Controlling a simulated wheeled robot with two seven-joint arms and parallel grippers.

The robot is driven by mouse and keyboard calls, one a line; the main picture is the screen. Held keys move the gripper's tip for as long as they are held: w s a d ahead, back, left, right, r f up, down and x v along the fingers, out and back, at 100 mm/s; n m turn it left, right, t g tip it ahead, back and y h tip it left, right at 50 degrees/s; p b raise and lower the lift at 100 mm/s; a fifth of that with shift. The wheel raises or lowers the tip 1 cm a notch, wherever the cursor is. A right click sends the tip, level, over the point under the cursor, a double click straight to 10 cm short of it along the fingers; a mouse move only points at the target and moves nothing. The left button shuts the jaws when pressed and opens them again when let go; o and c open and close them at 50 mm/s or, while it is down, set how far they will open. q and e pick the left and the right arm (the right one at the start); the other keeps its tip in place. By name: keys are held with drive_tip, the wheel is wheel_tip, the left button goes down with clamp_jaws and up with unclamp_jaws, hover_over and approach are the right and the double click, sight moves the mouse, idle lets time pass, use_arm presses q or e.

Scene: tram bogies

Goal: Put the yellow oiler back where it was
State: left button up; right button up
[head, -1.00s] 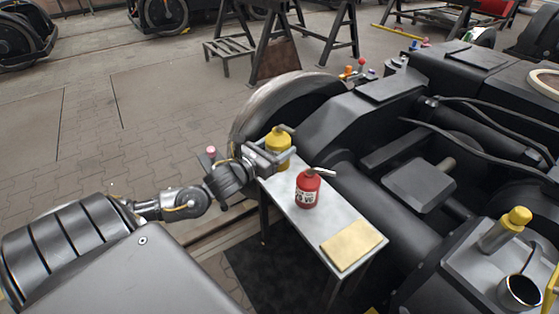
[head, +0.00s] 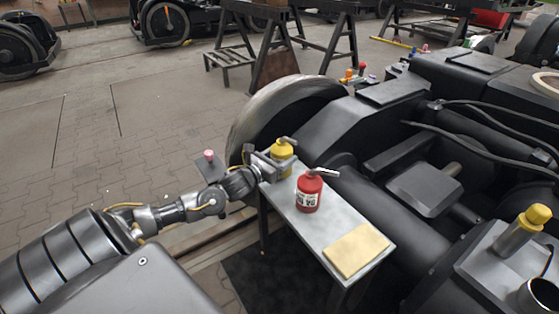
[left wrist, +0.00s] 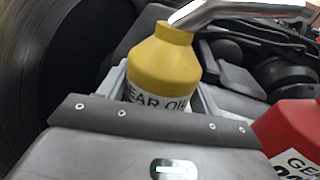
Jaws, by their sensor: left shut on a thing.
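The yellow oiler (head: 282,151) has a grey spout and stands upright at the far left end of the small grey table (head: 313,228). My left gripper (head: 272,164) is shut on it, reaching in from the left. In the left wrist view the oiler (left wrist: 165,68) sits between the jaws, with part of its "GEAR OIL" label showing. Its base is hidden by the gripper, so I cannot tell whether it touches the table. A red oiler (head: 309,191) stands on the table just nearer; its edge also shows in the left wrist view (left wrist: 290,138). My right gripper is not in view.
A yellow cloth or pad (head: 356,249) lies at the table's near end. A large wheel (head: 285,107) stands right behind the table, and the black bogie frame (head: 385,130) runs along its right side. The paved floor at left is open.

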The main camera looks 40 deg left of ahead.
use_arm(q)
drive_tip(key=shift+f, duration=0.4)
drive_tip(key=shift+r, duration=0.15)
drive_tip(key=o, duration=0.8)
drive_tip(key=shift+f, duration=0.25)
drive_tip(key=o, duration=0.5)
drive_tip(key=shift+r, duration=0.1)
